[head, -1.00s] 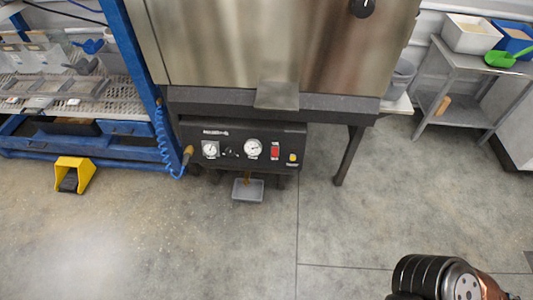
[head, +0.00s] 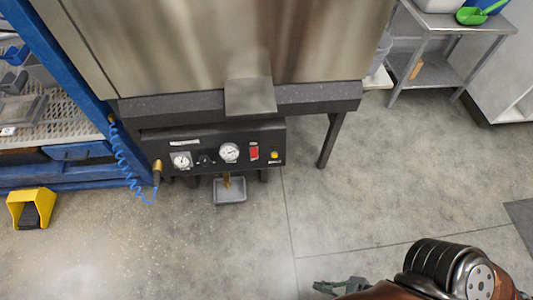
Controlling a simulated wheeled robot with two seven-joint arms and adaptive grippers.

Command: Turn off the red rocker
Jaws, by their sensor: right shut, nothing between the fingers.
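The red rocker (head: 254,153) is a small upright red switch on the black control panel (head: 207,134) under the steel hopper, between a round white gauge and a yellow button. Its on or off position is too small to tell. My right gripper (head: 324,287) shows at the bottom edge, shut and empty, below and right of the panel and well apart from the rocker. Part of it is hidden by my right arm. My left gripper is not in view.
The steel hopper (head: 180,45) overhangs the panel, with a lip and a dark leg (head: 330,140) at right. A small grey tray (head: 230,191) sits below the panel. A yellow pedal (head: 30,208) and coiled blue hose (head: 128,170) are at left. The floor in front is clear.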

